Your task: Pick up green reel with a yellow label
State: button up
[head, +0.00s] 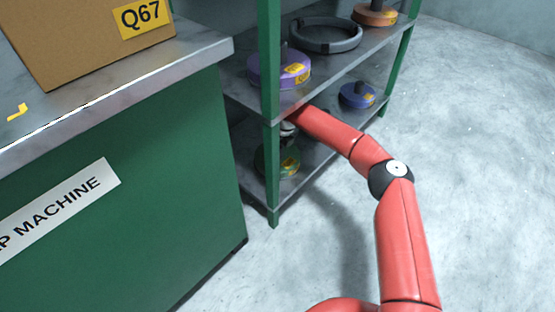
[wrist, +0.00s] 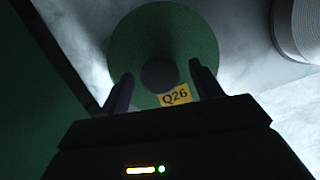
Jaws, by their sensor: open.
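The green reel (head: 266,160) with a yellow label lies on the lower shelf, partly hidden behind the shelf's front post. In the wrist view the green reel (wrist: 195,40) shows from above, with a dark round hub (wrist: 160,75) and a yellow label (wrist: 175,95) reading Q26. My gripper (wrist: 163,80) is open, with one finger on each side of the hub. I cannot tell how far the fingers are above the reel. In the head view my gripper (head: 287,130) is mostly hidden under the upper shelf.
The upper shelf (head: 330,68) holds a purple reel (head: 265,72), a grey ring (head: 325,47) and an orange reel (head: 375,14). A blue reel (head: 357,95) sits on the lower shelf to the right. Green posts (head: 269,80) and a green machine (head: 130,185) stand close by.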

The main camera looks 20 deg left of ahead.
grip_shut()
dwell(0.5)
